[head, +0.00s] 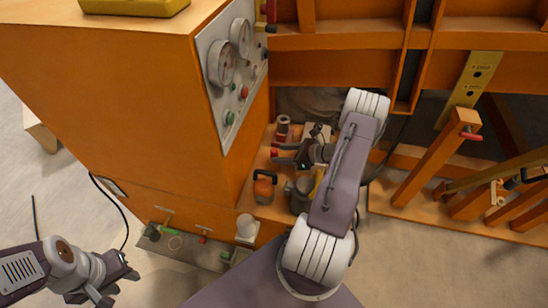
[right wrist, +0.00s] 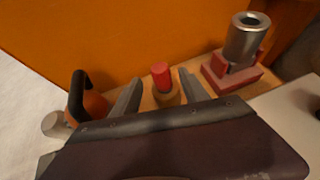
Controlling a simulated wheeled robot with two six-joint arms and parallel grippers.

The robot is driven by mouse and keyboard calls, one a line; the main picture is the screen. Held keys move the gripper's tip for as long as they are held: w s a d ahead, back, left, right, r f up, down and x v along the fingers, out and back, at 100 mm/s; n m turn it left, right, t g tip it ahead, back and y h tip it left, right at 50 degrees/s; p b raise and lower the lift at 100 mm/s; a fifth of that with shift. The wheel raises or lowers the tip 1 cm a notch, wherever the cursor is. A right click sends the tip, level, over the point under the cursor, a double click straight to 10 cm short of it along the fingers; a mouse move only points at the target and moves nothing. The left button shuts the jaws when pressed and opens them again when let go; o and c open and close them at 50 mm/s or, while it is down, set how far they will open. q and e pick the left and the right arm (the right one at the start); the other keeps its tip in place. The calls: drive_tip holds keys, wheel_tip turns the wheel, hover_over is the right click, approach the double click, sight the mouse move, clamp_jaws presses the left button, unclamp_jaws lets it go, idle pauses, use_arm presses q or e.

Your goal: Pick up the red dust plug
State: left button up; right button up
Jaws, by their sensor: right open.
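The red dust plug (right wrist: 160,74) stands upright in a tan round collar (right wrist: 167,97) in the right wrist view. In the head view a small red spot, probably the plug (head: 275,153), shows beside my right gripper (head: 286,153). In the right wrist view the fingers of my right gripper (right wrist: 160,92) are apart, one on each side of the plug, with visible gaps. Whether the fingers are level with the plug is hard to tell. My left gripper (head: 119,288) is open and empty at the lower left of the head view, far from the plug.
A metal cylinder on a red block (right wrist: 240,50) stands to the plug's right. An orange object with a black handle (head: 264,187) and a white cup-like thing (head: 246,228) are nearby. The orange cabinet wall (head: 150,110) rises close beside the shelf.

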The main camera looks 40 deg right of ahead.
sight(274, 154)
drive_tip(key=x, duration=0.4)
drive_tip(key=shift+w+f, duration=0.15)
drive_tip(key=shift+f, duration=0.2)
drive_tip(key=shift+d, duration=0.1)
drive_tip(key=shift+c, duration=0.5)
clamp_jaws()
drive_tip(key=shift+r, duration=0.1)
wheel_tip(274, 154, up, 10)
drive_tip(key=shift+f+p, duration=0.1)
drive_tip(key=shift+p, duration=0.7)
